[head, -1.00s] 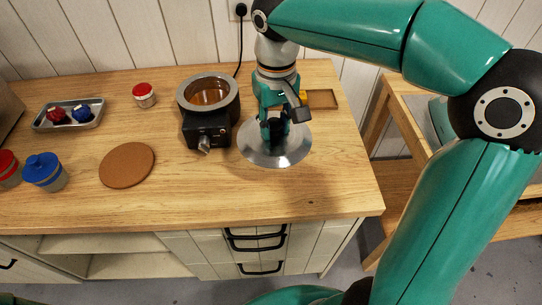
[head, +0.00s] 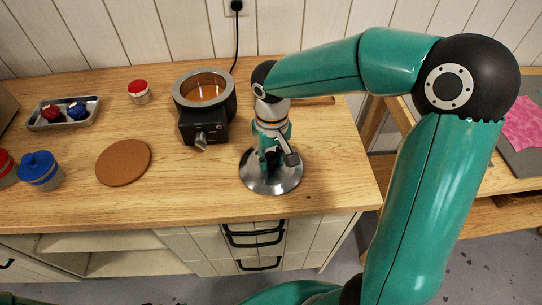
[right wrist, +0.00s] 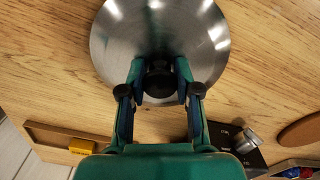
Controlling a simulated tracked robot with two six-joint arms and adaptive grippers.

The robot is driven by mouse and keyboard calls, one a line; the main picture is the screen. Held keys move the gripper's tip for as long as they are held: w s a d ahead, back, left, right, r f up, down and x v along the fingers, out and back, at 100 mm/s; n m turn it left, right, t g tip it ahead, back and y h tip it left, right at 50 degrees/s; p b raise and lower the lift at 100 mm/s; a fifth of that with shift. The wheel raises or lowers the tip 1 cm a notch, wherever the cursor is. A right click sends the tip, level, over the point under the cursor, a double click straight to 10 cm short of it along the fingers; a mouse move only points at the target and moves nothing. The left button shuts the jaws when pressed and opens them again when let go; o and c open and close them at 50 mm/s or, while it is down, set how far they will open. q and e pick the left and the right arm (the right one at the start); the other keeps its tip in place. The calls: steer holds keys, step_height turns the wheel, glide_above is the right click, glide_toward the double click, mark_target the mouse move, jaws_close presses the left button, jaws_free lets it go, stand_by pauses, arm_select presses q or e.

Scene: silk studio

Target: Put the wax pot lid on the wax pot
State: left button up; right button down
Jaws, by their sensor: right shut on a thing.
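The wax pot (head: 206,100) stands near the back of the wooden counter in the head view, open at the top with amber wax inside. Its black front housing and knob face me. The round metal wax pot lid (head: 271,181) is to the right of the pot and nearer the counter's front edge. My right gripper (head: 270,160) is over the lid's middle, shut on its dark knob. In the right wrist view the two fingers (right wrist: 159,75) close around the knob of the lid (right wrist: 200,50). I cannot tell how high the lid is. My left gripper is out of view.
A cork mat (head: 124,163) lies left of the pot. A metal tray (head: 64,125) with red and blue items, a red-capped jar (head: 139,92) and a blue-lidded jar (head: 41,170) stand further left. A power cord (head: 237,45) rises behind the pot.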

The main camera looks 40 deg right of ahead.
steer(key=shift+f, duration=0.1)
steer(key=c, duration=0.8)
jaws_free()
